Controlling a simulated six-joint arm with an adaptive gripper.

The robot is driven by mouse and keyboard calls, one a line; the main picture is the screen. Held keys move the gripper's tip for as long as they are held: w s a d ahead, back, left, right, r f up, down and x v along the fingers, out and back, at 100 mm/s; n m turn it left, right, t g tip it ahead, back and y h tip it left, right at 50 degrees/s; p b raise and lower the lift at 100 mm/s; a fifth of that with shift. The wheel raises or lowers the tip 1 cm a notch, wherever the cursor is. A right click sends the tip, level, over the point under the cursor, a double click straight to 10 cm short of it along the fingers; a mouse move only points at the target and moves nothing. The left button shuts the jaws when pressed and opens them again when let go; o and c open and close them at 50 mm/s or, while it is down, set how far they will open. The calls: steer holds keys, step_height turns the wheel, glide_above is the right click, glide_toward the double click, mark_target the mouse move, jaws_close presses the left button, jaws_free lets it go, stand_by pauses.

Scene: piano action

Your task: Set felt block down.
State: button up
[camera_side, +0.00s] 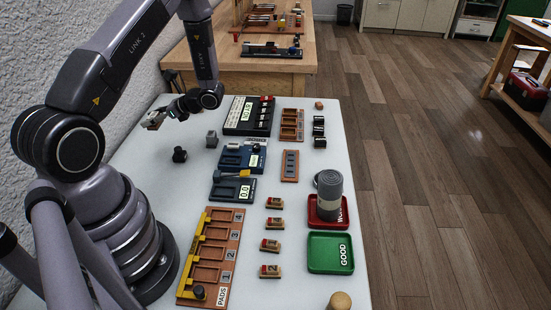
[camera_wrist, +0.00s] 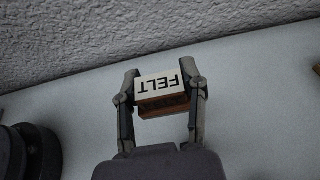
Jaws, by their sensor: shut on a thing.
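The felt block (camera_wrist: 160,84) is a small block with a white face marked FELT and a brown side. In the wrist view it sits between the two fingers of my gripper (camera_wrist: 160,88), which is shut on it. In the side view my gripper (camera_side: 155,120) is at the back left of the white table, near the wall, and the felt block shows only as a small pale and reddish shape at its tip. The gripper looks raised above the table (camera_side: 190,112). The exact gap under the block cannot be told.
A black knob-like piece (camera_side: 180,155) and a grey block (camera_side: 211,139) stand close by on the table. Devices with displays (camera_side: 243,157) stand to the right. A slotted wooden rack (camera_side: 208,262), a red tray (camera_side: 325,222) and a green tray (camera_side: 330,268) are nearer the front.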

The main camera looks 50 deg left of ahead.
steer(key=w+a+f, duration=0.4)
steer(key=w+a, duration=0.1)
steer(key=a, duration=0.2)
glide_above(173, 135)
steer(key=f, duration=0.4)
steer(key=shift+s+d+f, duration=0.25)
steer(key=shift+f, duration=0.15)
steer(key=shift+w+a+f, duration=0.1)
steer(key=shift+f, duration=0.1)
steer(key=shift+w+a+f, duration=0.1)
steer(key=shift+f, duration=0.8)
steer(key=shift+w+a+f, duration=0.1)
steer(key=shift+f, duration=0.8)
steer(key=shift+f, duration=0.1)
steer(key=o, duration=1)
